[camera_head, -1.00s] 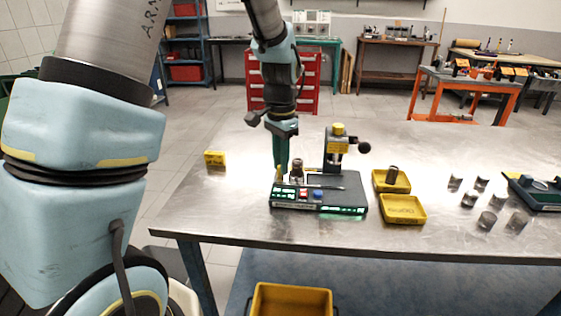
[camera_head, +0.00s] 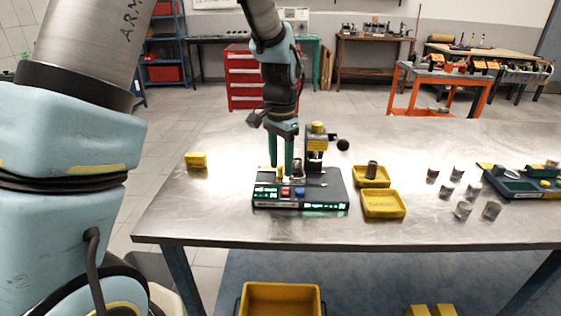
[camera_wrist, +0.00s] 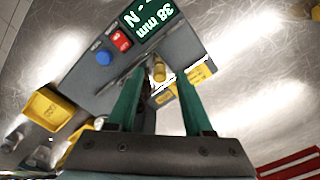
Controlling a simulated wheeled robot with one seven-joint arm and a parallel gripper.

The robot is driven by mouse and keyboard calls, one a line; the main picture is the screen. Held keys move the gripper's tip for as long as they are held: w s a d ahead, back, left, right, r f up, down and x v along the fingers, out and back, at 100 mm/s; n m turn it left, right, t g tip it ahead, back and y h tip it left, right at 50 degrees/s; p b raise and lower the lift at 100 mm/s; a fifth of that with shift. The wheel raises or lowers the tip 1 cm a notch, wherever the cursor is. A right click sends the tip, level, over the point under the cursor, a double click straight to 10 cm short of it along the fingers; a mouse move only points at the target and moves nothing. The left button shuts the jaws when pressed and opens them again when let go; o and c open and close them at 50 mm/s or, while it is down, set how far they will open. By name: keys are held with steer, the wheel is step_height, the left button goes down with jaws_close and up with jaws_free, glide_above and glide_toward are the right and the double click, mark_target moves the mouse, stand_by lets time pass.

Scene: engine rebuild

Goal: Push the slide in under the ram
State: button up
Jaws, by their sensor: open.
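The press (camera_head: 317,145) has a yellow-topped ram head and a black ball knob, and stands at the back of a dark base unit (camera_head: 335,198). The base carries a red button (camera_head: 286,192), a blue button (camera_head: 300,192) and lit green displays. My gripper (camera_head: 280,168) points down over the left part of the base, left of the ram, with its green fingers apart. In the wrist view a small brass-yellow post (camera_wrist: 159,70) shows between the fingertips; I cannot tell whether they touch it. I cannot clearly make out the slide, as my fingers partly cover that area.
Two yellow trays sit right of the base, the rear one (camera_head: 372,183) with a dark cylinder in it, the front one (camera_head: 384,204) seemingly empty. Several metal cylinders (camera_head: 463,210) stand farther right. A yellow block (camera_head: 196,160) lies at left. The table between is clear.

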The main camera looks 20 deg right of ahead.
mark_target(280, 165)
steer(key=shift+r, duration=0.1)
step_height(280, 165, up, 11)
steer(key=b, duration=0.2)
steer(key=shift+f, duration=0.2)
stand_by(0.3)
steer(key=w+a+f+m+g+h+p, duration=0.2)
steer(key=w+a+m+g+h, duration=0.15)
steer(key=m, duration=1.05)
steer(key=shift+y, duration=0.35)
steer(key=x, duration=0.3)
steer(key=p+x, duration=0.1)
steer(key=x, duration=0.2)
steer(key=p+x, duration=0.1)
steer(key=x, duration=0.3)
steer(key=shift+d+r, duration=0.1)
steer(key=shift+d, duration=0.2)
jaws_close()
